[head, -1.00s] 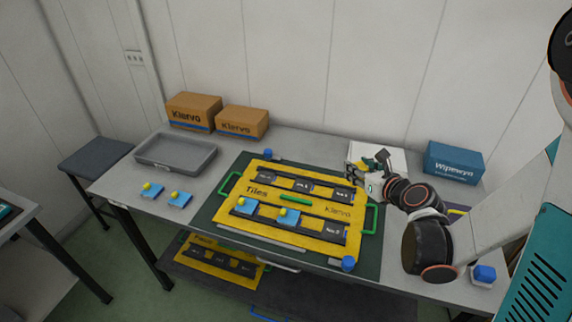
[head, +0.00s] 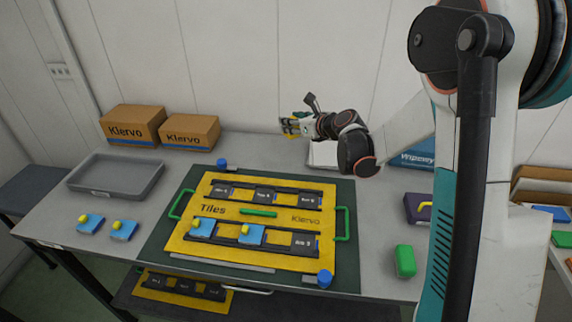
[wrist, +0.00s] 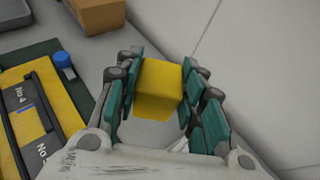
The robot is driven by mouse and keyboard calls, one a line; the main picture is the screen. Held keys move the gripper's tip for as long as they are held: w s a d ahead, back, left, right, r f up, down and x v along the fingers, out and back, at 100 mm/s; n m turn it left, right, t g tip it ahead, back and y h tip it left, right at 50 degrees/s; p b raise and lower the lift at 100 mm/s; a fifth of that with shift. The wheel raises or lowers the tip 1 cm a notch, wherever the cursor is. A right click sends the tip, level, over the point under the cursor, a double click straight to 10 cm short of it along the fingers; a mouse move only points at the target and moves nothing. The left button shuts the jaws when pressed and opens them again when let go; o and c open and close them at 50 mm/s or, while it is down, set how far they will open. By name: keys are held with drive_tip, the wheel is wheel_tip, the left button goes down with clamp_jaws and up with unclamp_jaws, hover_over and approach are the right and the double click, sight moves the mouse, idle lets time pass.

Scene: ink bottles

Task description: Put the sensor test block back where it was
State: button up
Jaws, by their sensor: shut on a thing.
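My gripper (head: 294,127) is raised above the back of the table, near the wall. In the wrist view my gripper (wrist: 158,92) has its teal finger pads closed on both sides of a yellow block (wrist: 159,88). The block is held clear of the table; no marking on it can be read. I take it for the sensor test block. A white flat thing (head: 323,157) lies on the table below and right of the gripper, partly hidden by my arm.
A yellow Tiles board (head: 310,221) with slots and blue tiles lies on a dark green mat (head: 346,270). A grey tray (head: 115,190) and two Klervo boxes (head: 190,131) stand left. A green block (head: 404,261) and a dark purple block (head: 417,208) are at right.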

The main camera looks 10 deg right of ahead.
wheel_tip(320, 180, down, 13)
drive_tip(key=b, duration=0.4)
drive_tip(key=shift+f, duration=0.1)
drive_tip(key=shift+f, duration=0.1)
drive_tip(key=o, duration=1.2)
